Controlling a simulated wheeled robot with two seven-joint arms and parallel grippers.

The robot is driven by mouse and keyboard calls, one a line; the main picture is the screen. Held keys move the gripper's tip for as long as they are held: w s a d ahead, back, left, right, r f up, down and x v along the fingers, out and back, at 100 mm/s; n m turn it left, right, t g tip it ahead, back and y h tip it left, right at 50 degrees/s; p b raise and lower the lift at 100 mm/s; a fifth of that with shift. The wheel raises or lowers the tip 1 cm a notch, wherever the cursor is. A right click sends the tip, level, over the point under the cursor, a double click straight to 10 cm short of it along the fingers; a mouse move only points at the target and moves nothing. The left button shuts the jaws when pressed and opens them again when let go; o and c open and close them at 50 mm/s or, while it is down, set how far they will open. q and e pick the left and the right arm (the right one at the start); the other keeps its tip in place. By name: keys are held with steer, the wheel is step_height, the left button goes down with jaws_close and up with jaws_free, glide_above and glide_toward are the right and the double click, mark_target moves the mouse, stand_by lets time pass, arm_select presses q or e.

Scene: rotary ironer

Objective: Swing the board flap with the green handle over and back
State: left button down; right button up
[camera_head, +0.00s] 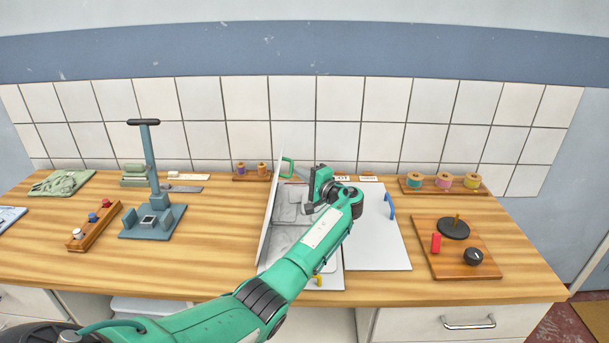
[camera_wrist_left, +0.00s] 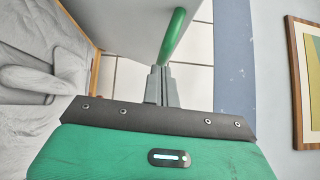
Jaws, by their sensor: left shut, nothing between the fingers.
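The board flap (camera_head: 268,220) stands up on edge, close to upright, at the left side of the grey-white board base. Its green handle (camera_head: 288,167) is at the flap's far end, on the side facing my arm. My left gripper (camera_head: 318,188) is just right of the handle, over the board. In the left wrist view the shut, empty fingers (camera_wrist_left: 160,85) are close to the green handle (camera_wrist_left: 174,36), which appears just beyond their tips; I cannot tell whether they touch. The flap (camera_wrist_left: 125,22) also shows there. My right gripper is not in view.
A white panel with a blue handle (camera_head: 390,205) lies right of the base. A yellow handle (camera_head: 319,280) is at the front. A blue-grey press (camera_head: 152,220) stands left, with bare table between it and the flap. Spools (camera_head: 443,182) and a knob board (camera_head: 480,240) are right.

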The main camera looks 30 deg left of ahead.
arm_select(q)
steer(key=s+a+r+n+h+p, duration=0.1)
steer(key=a, duration=0.1)
steer(key=s+a+r+n+h+p, duration=0.1)
steer(key=a, duration=0.1)
steer(key=s+a+r+n+h+p, duration=0.1)
steer(key=s+a+r, duration=0.1)
steer(key=shift+a, duration=0.15)
steer(key=s+a+f+n+t+h+p, duration=0.1)
steer(key=s+a+f+n+h+p, duration=0.1)
steer(key=a, duration=0.4)
steer(key=s+a+f+n+t+h+p, duration=0.1)
steer(key=s+a+f+n+h+p, duration=0.1)
steer(key=s+a+f+h, duration=0.2)
steer(key=s+a+f+n+t+h+p, duration=0.1)
steer(key=s+a+f+h, duration=0.3)
steer(key=a, duration=0.4)
steer(key=shift+s+f+n+p, duration=0.45)
steer(key=shift+s+n+p, duration=0.05)
steer(key=shift+n, duration=0.1)
steer(key=shift+s+a+f, duration=0.15)
steer(key=shift+a+f, duration=0.15)
steer(key=shift+f, duration=0.5)
steer(key=shift+s+f, duration=0.1)
steer(key=shift+f, duration=0.05)
